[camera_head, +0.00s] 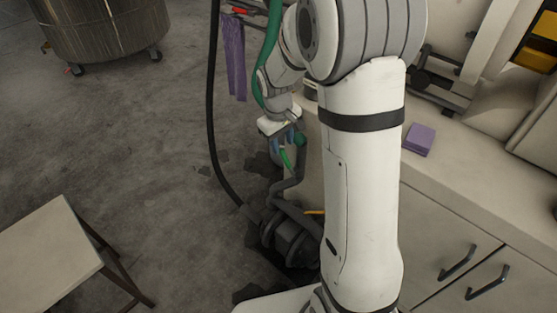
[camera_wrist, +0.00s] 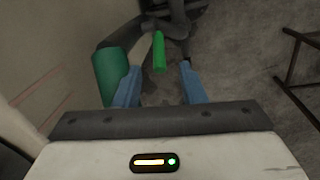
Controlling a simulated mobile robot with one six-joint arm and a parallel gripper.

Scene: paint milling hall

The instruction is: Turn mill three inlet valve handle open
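My gripper (camera_wrist: 160,68) is open in the wrist view, with its two blue fingers spread apart. A bright green bar (camera_wrist: 159,52), which looks like the valve handle, lies between and just beyond the fingertips, and neither finger visibly touches it. A thicker dark green cylinder (camera_wrist: 112,76) stands close by the left finger, beside a curved grey pipe (camera_wrist: 130,42). In the head view, my gripper (camera_head: 282,150) is low beside the counter, and the green handle (camera_head: 286,159) shows just beneath it. No label for mill three is readable.
A dark pump-like machine (camera_head: 290,240) with grey piping stands on the floor below my gripper. A black hose (camera_head: 212,120) hangs to the left. A purple block (camera_head: 419,139) lies on the counter (camera_head: 465,190).

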